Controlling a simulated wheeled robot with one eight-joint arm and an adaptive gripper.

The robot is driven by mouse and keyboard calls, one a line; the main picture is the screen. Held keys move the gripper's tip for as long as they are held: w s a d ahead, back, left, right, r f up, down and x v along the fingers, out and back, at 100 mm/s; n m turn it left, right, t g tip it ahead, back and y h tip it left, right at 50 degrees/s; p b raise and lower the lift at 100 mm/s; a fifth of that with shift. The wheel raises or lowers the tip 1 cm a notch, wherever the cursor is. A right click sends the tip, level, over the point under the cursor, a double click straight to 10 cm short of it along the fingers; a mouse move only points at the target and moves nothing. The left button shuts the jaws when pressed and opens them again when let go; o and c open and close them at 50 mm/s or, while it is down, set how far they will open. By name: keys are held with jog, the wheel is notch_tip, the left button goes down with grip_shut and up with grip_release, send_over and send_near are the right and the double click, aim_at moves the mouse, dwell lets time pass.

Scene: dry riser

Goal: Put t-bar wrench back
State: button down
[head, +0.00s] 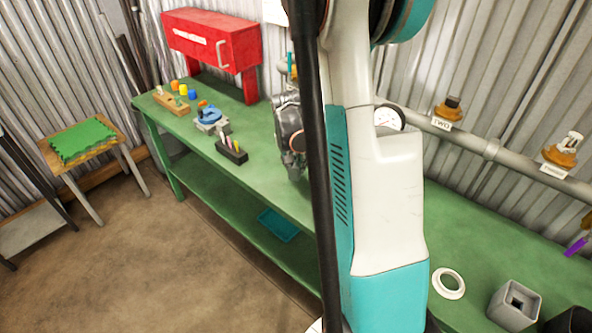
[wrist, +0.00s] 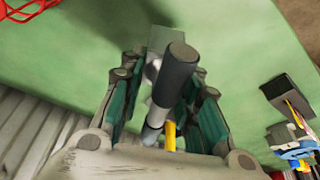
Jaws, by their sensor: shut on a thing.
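In the wrist view my gripper (wrist: 160,82) has its fingers closed around the t-bar wrench. The t-bar wrench (wrist: 176,66) shows a dark cylindrical grip and a grey metal shaft running back between the fingers. A yellow piece shows beside the shaft near the palm; I cannot tell what it belongs to. The wrench is over the green bench top. In the head view my arm hides the middle, and I cannot make out the wrench there. A grey square holder (head: 499,316) with a square hole stands on the bench at lower right; its role is unclear.
The green bench (head: 282,193) runs along the corrugated wall. A red cabinet (head: 190,30), a black block (head: 233,154) with pens and a blue tool (head: 209,121) stand on its left part. A white ring (head: 437,285) lies at right. A pipe with tagged valves runs behind.

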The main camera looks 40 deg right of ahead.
aim_at(295, 164)
jog(key=shift+f+b, duration=0.35)
jog(key=shift+f, duration=1.1)
jog(key=c, duration=1.2)
grip_release()
jog(key=shift+f, duration=0.1)
jog(key=p+v, duration=0.4)
jog(key=v, duration=0.8)
jog(key=shift+r, duration=0.2)
